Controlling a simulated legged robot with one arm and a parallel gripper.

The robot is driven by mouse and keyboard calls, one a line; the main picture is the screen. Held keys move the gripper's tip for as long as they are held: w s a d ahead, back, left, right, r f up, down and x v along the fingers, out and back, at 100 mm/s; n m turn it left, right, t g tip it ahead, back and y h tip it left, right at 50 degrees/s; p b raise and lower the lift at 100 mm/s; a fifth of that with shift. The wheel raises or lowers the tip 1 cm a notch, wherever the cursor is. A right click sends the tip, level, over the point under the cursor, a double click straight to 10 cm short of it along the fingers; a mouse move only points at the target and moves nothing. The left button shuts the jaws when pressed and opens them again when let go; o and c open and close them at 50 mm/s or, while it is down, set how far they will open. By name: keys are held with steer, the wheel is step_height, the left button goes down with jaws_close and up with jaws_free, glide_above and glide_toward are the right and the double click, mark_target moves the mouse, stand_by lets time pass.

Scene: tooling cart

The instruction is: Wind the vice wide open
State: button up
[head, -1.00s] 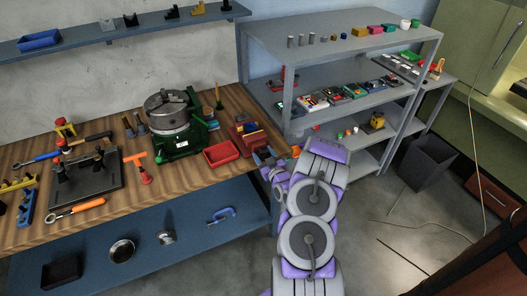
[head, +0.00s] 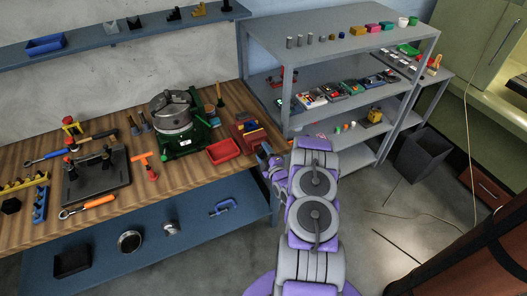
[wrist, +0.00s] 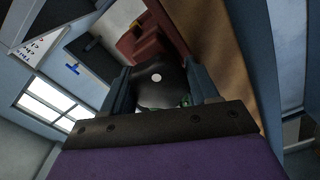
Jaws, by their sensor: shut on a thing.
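My gripper (head: 267,160) is at the right front corner of the wooden bench, at the end of my purple and grey arm. In the wrist view my gripper (wrist: 160,88) is shut on a dark, rounded part (wrist: 158,82) with a white dot, held between its two blue-grey fingers. This part looks like the vice's handle, but its full shape is hidden. A red blocky body (wrist: 142,42) shows beyond the fingers; I cannot tell for certain that it is the vice. The vice's jaw gap does not show clearly in either view.
A red tray (head: 222,151) and a green-based round chuck (head: 172,122) stand left of my gripper on the bench (head: 100,215). A grey shelf rack (head: 340,42) stands close on the right. A blue clamp (head: 222,207) lies on the lower shelf.

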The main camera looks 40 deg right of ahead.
steer(key=n, duration=0.3)
steer(key=shift+f+n+b, duration=0.2)
steer(key=shift+n+b, duration=0.1)
steer(key=shift+n, duration=0.1)
steer(key=n+b, duration=0.3)
steer(key=shift+s+f+n, duration=0.1)
steer(key=shift+f+n, duration=0.1)
steer(key=shift+n, duration=0.1)
steer(key=n+b, duration=0.3)
steer(key=b, duration=0.2)
steer(key=shift+f+b, duration=0.1)
steer(key=shift+b, duration=0.25)
steer(key=n+b, duration=0.2)
steer(key=b, duration=0.3)
steer(key=shift+a+n, duration=0.1)
steer(key=shift+n, duration=0.3)
steer(key=b, duration=0.1)
steer(key=n+b, duration=0.1)
steer(key=shift+r+n+b, duration=0.25)
steer(key=shift+n+b, duration=0.05)
steer(key=shift+b, duration=0.1)
steer(key=shift+n, duration=0.3)
steer(key=o, duration=1)
steer(key=shift+a+r, duration=0.1)
